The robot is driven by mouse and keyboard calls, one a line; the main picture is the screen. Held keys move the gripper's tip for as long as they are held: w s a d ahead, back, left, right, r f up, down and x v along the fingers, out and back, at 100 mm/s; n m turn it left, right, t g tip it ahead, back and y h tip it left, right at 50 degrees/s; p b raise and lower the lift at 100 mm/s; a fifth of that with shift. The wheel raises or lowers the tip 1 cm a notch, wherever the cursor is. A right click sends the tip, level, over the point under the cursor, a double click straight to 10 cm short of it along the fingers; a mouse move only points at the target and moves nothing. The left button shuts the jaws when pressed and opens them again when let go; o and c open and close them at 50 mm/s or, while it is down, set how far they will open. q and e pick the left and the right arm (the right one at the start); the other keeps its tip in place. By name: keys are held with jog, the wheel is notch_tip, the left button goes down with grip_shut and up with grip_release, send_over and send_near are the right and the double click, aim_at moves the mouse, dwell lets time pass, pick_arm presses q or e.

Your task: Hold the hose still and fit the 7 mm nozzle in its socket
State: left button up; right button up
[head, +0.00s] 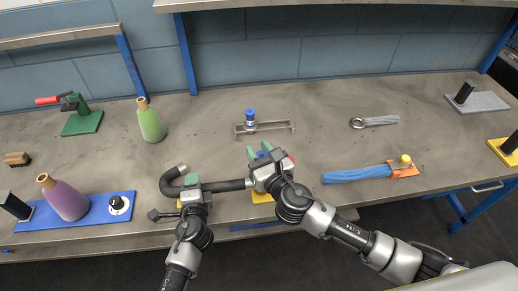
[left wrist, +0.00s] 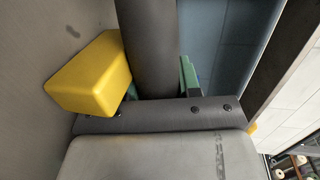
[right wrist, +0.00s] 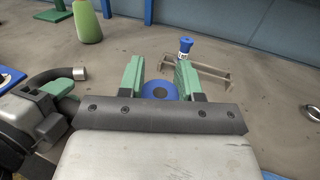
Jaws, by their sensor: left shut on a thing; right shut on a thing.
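The dark hose (head: 228,185) lies near the bench's front edge, its left end bent into a hook. My left gripper (head: 192,182) is shut around the hose's straight part; the hose fills the left wrist view (left wrist: 150,45). My right gripper (head: 260,153) is shut on a blue nozzle, seen in the right wrist view (right wrist: 160,90) as a blue ring with a dark centre between green fingers. The hose's right end runs up to my right gripper, which hides it. A socket is not visible. Another blue-topped nozzle (head: 250,116) stands upright on the metal rack (head: 277,127).
A yellow block (head: 262,197) shows below my right gripper. A green bottle (head: 151,122) and a green clamp (head: 82,121) stand at back left. A purple bottle (head: 68,200) stands on a blue board (head: 95,212). A blue bundle (head: 355,174) and a ring wrench (head: 378,121) lie right.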

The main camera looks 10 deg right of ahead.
jog(key=shift+f, duration=0.25)
jog(key=shift+f, duration=0.1)
jog(key=o, duration=1)
jog(key=v, duration=1.2)
jog(key=shift+c, duration=0.2)
